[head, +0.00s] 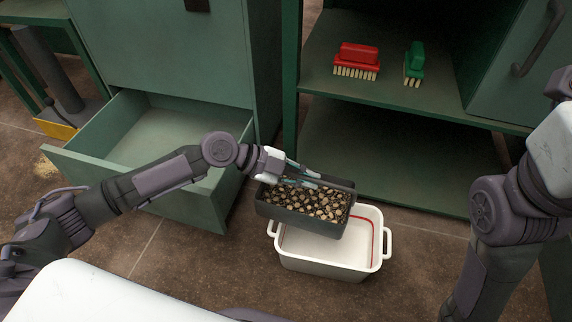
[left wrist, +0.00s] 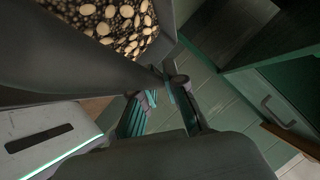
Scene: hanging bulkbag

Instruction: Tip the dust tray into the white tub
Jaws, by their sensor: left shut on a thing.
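The dust tray (head: 300,222) is a dark grey rectangular tray full of tan and dark chips. My left gripper (head: 312,180) is shut on its far rim and holds it roughly level above the back part of the white tub. In the left wrist view the tray (left wrist: 75,50) fills the upper left with chips inside, and the gripper's fingers (left wrist: 165,95) meet its edge. The white tub (head: 325,266) stands on the floor with side handles and a red line inside. Its visible inside looks empty; the tray hides its back left part. My right gripper is out of view.
An open green drawer (head: 190,200) juts out left of the tub, under my left arm. A green shelf unit (head: 400,95) behind holds a red brush (head: 357,60) and a green brush (head: 414,62). Tan debris (head: 45,168) lies far left. The floor (head: 405,275) right of the tub is clear.

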